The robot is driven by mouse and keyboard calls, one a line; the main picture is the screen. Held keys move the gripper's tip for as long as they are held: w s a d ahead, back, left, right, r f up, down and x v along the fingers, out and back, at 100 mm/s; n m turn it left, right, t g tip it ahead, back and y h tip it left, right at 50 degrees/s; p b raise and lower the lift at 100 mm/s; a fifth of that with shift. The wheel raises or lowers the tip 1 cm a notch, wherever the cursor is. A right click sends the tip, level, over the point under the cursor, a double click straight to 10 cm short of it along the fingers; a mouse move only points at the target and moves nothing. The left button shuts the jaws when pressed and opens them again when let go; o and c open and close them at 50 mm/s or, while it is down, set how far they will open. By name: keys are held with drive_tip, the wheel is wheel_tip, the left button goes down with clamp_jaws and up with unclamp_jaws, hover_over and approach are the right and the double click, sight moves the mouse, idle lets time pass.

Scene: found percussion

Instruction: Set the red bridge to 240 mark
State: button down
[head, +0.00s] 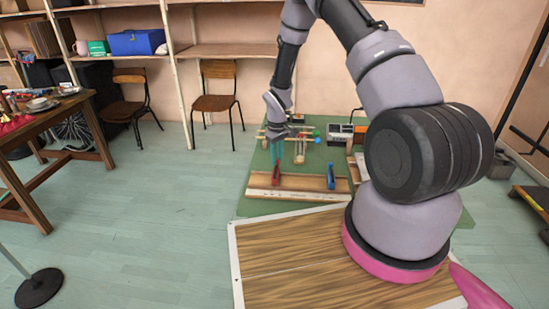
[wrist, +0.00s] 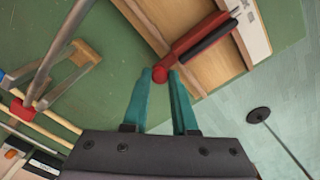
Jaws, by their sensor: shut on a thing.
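The red bridge (wrist: 190,42) stands across a wooden board (wrist: 222,72), with a dark strip along it and a round red knob at its near end. In the wrist view my gripper (wrist: 160,75) has its two teal fingers shut on that knob. In the head view the bridge (head: 276,174) is toward the board's left end, under my gripper (head: 277,162). A pale scale strip (head: 298,196) runs along the board's front edge and also shows in the wrist view (wrist: 252,30). Its marks are too small to read, so the 240 mark cannot be made out.
A blue bridge (head: 331,176) stands farther right on the same board. Behind the board are a wooden frame (head: 299,150), rods with coloured balls (head: 316,137) and a boxy device (head: 340,131), all on a green table (head: 246,203). A wooden panel (head: 285,255) lies in front.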

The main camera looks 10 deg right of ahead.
drive_tip(key=shift+s+d, duration=0.2)
drive_tip(key=shift+d, duration=0.35)
drive_tip(key=shift+s+d, duration=0.15)
drive_tip(key=shift+d, duration=0.35)
drive_tip(key=c, duration=0.7)
unclamp_jaws()
drive_tip(key=shift+a, duration=0.1)
wheel_tip(320, 180, up, 11)
drive_tip(key=shift+f, duration=0.1)
